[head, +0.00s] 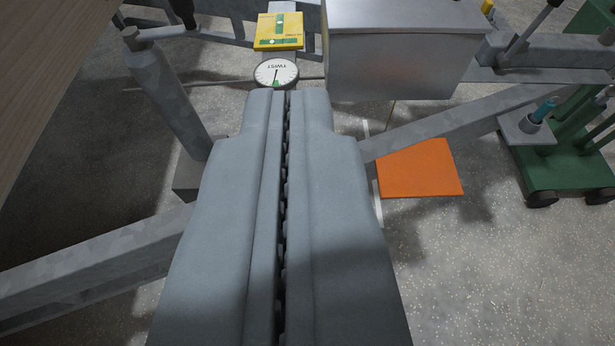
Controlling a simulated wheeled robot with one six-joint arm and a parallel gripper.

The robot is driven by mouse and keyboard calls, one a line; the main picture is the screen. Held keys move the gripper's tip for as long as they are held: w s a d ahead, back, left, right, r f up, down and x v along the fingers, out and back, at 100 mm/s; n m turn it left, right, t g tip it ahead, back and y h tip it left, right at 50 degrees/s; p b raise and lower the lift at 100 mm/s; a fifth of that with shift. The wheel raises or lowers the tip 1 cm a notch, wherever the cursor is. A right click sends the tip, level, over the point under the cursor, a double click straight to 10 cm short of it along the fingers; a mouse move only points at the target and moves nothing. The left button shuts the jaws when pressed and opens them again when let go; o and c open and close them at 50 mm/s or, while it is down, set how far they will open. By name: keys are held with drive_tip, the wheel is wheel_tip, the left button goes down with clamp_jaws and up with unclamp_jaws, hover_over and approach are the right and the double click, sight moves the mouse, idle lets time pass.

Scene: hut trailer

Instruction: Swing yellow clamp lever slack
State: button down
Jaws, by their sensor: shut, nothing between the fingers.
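My gripper (289,95) fills the middle of the view, pointing away from me. Its two grey fingers lie together with only a thin dark seam between them, and nothing is held. Just beyond the fingertips is a round white dial marked TWIST (276,73). I cannot make out a yellow clamp lever for certain. A small yellow piece (487,6) shows at the top edge right of centre, too small to identify. At the upper left, a grey post (165,90) carries a bar with a dark grip (185,12) cut off by the top edge.
A yellow plate (290,42) with green and white marks lies beyond the dial. A grey metal box (395,65) stands right of it. Grey trailer beams (430,128) run diagonally. An orange flap (420,167) and a green wheeled stand (560,160) are right. Brown boarding (45,60) fills the upper left.

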drive_tip(key=w+d+f+m+g, duration=0.1)
drive_tip(key=w+f+g, duration=0.9)
drive_tip(key=w+f, duration=1.5)
drive_tip(key=shift+w+f+m+g+h, duration=0.3)
drive_tip(key=shift+f+m+h, duration=0.15)
drive_tip(key=shift+f, duration=1.15)
drive_tip(key=shift+d+f, duration=0.1)
drive_tip(key=x, duration=1)
drive_tip(key=shift+s, duration=0.1)
drive_tip(key=shift+s+a, duration=0.25)
drive_tip(key=shift+s, duration=0.75)
drive_tip(key=shift+s+a, duration=0.25)
drive_tip(key=shift+s, duration=0.75)
